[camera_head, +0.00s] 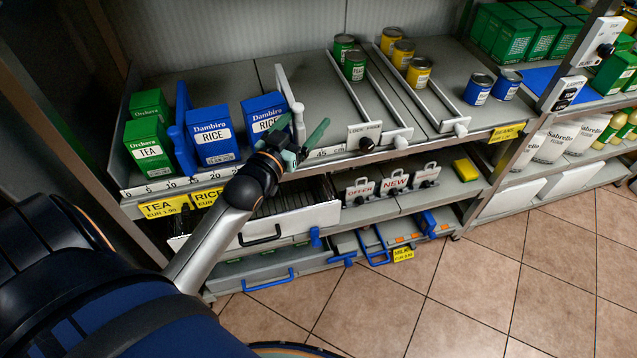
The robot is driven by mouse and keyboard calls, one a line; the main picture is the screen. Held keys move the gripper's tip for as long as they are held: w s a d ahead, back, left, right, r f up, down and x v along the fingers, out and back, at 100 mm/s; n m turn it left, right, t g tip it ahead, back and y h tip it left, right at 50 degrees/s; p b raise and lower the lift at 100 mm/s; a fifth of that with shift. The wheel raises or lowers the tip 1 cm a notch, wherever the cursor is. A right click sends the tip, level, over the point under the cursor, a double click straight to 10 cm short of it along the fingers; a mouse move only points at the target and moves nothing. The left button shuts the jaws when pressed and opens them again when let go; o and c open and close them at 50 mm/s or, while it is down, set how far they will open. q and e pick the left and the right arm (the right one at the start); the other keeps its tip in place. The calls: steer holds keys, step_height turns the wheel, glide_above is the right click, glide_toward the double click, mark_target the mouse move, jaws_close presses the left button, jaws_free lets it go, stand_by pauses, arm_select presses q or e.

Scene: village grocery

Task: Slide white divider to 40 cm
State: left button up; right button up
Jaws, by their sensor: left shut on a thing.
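The white divider (284,86) stands upright on the top shelf, just right of the second blue rice box (262,107). My left gripper (303,127) is at its front end, with one green finger on each side, shut on it. A number scale (182,182) runs along the shelf's front edge; marks from 0 to 20 show at left and 45 shows just right of my gripper. The marks under the divider are hidden by my gripper, so its exact reading cannot be told. My right gripper is not in view.
A blue divider (182,130) stands between green tea boxes (150,147) and a front rice box (212,135). Right of my gripper is bare shelf, then a tray (375,95) with a "lock" sign and green cans (354,66). An open drawer (290,222) sits below.

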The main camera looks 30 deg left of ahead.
arm_select(q)
steer(key=s+d, duration=0.2)
steer(key=s, duration=0.6)
steer(key=s+d+f+m+g+h+p, duration=0.3)
steer(key=s+d+f+g+p, duration=0.4)
steer(key=s+d+f, duration=0.6)
steer(key=shift+d+f+g+h+p, duration=0.45)
steer(key=shift+d+f+g, duration=0.45)
steer(key=shift+f, duration=1)
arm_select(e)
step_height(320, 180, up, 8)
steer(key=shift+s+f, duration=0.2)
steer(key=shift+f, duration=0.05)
arm_select(q)
steer(key=shift+d, duration=0.1)
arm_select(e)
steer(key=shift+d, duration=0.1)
